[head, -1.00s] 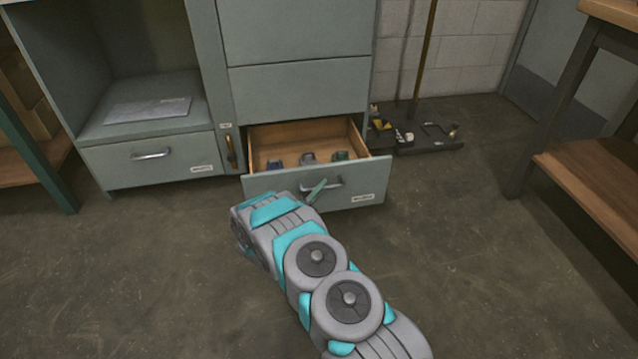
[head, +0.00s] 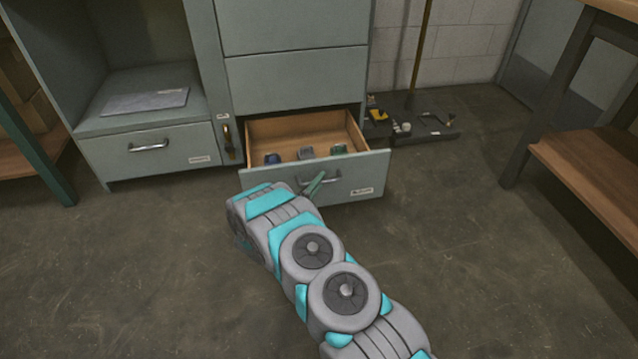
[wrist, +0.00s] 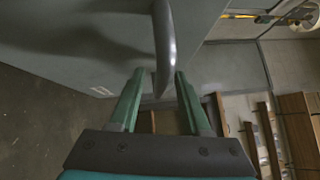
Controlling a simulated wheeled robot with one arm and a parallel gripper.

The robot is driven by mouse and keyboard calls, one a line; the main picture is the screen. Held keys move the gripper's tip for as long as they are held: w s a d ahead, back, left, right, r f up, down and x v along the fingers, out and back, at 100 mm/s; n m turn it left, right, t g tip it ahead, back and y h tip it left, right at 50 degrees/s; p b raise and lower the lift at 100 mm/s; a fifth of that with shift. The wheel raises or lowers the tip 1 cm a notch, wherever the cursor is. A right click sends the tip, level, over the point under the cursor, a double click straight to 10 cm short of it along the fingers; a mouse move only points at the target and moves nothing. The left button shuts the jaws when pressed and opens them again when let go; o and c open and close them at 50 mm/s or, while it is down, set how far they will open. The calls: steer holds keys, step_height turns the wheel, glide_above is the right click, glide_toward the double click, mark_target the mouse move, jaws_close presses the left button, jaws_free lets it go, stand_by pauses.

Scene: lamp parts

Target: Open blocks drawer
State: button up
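The blocks drawer (head: 345,178) is the lower right drawer of the grey cabinet. My gripper (head: 316,184) is at this handle.
A shut drawer (head: 150,158) is at the left, under an open shelf with a flat grey sheet (head: 146,101). A dark platform (head: 420,128) with small items stands right of the cabinet. A wooden bench (head: 590,160) is at the right. The floor in front is clear.

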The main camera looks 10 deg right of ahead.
steer(key=v, duration=0.7)
steer(key=shift+s+a, duration=0.25)
steer(key=shift+s, duration=0.05)
stand_by(0.4)
